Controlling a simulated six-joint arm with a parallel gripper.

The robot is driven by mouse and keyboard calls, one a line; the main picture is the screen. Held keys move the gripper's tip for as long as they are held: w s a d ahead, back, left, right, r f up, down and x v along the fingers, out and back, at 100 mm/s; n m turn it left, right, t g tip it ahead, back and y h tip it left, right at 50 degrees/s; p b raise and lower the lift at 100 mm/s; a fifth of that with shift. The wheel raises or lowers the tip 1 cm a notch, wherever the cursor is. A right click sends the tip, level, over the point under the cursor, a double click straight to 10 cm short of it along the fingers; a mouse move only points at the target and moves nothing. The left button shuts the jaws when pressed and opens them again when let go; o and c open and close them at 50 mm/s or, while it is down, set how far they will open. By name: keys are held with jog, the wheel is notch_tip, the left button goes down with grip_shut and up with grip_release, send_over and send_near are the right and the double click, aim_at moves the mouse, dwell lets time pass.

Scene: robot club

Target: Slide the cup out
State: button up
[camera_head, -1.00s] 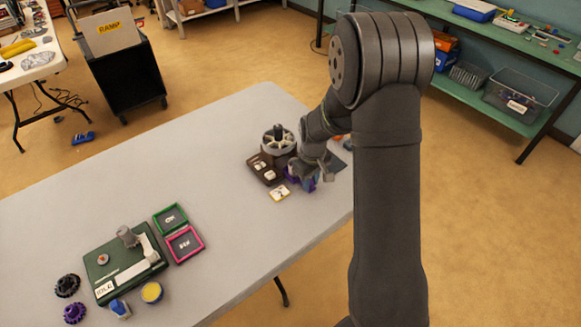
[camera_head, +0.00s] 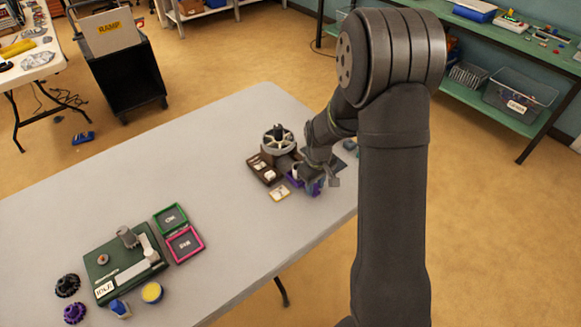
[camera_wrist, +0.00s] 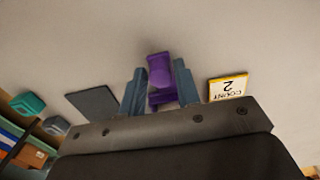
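The purple cup (camera_wrist: 160,72) is in the middle of the wrist view, between the two blue-grey fingers of my gripper (camera_wrist: 160,85). The fingers lie along both its sides and look closed on it. A dark dispenser with a spoked wheel on top (camera_head: 278,140) stands just left of my gripper. The wrist hides part of the cup and of the dispenser's near side.
A brown tray with white pieces (camera_head: 265,171) sits beside the dispenser. A yellow-edged card (camera_head: 279,193) lies in front; it reads COUNT 2 in the wrist view (camera_wrist: 228,87). A dark flat square (camera_wrist: 93,102) lies on the other side. The table's right edge is close.

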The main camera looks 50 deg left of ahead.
jog(key=shift+r, duration=0.1)
jog(key=shift+r, duration=2.9)
jog(key=shift+f, duration=0.1)
notch_tip(320, 180, down, 6)
jog(key=shift+r, duration=0.1)
jog(key=shift+a, duration=0.35)
jog(key=shift+d+r, duration=0.1)
